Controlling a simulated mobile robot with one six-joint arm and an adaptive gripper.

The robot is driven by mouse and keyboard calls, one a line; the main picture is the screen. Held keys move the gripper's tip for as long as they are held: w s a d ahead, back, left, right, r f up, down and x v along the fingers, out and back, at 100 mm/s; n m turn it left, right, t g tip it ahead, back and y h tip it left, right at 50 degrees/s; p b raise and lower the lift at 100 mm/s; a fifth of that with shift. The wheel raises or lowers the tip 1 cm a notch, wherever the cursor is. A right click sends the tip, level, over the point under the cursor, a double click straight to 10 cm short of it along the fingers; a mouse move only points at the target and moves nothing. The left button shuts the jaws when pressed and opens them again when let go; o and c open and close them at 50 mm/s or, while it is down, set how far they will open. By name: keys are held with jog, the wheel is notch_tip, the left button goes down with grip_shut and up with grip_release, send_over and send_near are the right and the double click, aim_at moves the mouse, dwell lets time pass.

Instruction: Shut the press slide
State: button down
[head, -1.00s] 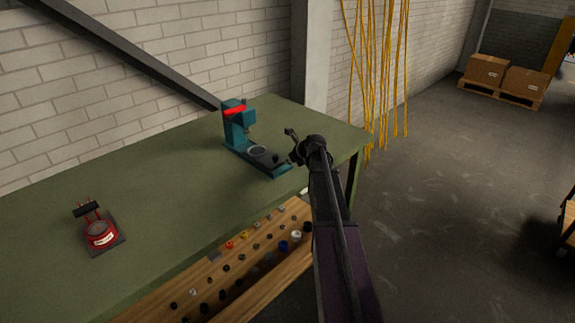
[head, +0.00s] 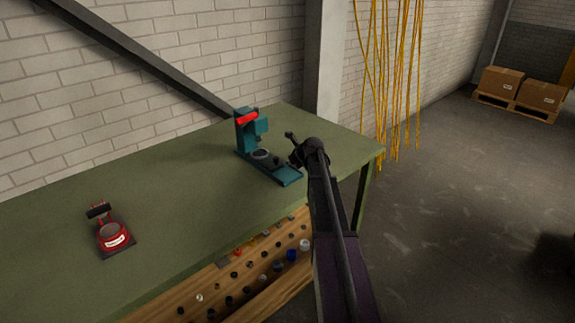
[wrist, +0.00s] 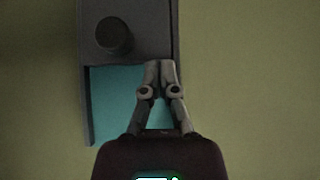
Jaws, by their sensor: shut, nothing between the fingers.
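The teal press (head: 245,137) with a red top part stands upright on the green workbench. Its dark slide (wrist: 150,28) carries a grey ring (head: 262,154) and an upright black knob (wrist: 114,35). The ring is near the press column. Bare teal base (wrist: 113,105) shows in front of the slide. My gripper (wrist: 160,66) is shut and empty, with its fingertips at the slide's front edge, to the right of the knob in the wrist view. I cannot tell whether they touch it. In the head view my arm partly hides the gripper.
The green workbench (head: 190,190) is clear around the press. A small red device (head: 112,235) with a black handle stands at its left. A wooden shelf (head: 268,290) with small parts is below. Yellow cables (head: 388,90) hang behind, and boxes (head: 520,88) stand on a pallet.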

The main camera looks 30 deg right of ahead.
jog(key=shift+s, duration=0.15)
jog(key=shift+s+d, duration=0.1)
jog(key=shift+s, duration=0.15)
jog(key=s, duration=0.3)
jog(key=shift+d, duration=0.3)
jog(key=shift+p+v, duration=0.9)
jog(key=shift+v, duration=0.3)
jog(key=p+v, duration=0.5)
jog(key=v, duration=0.2)
jog(key=shift+s+d+r, duration=0.2)
jog(key=shift+s, duration=0.05)
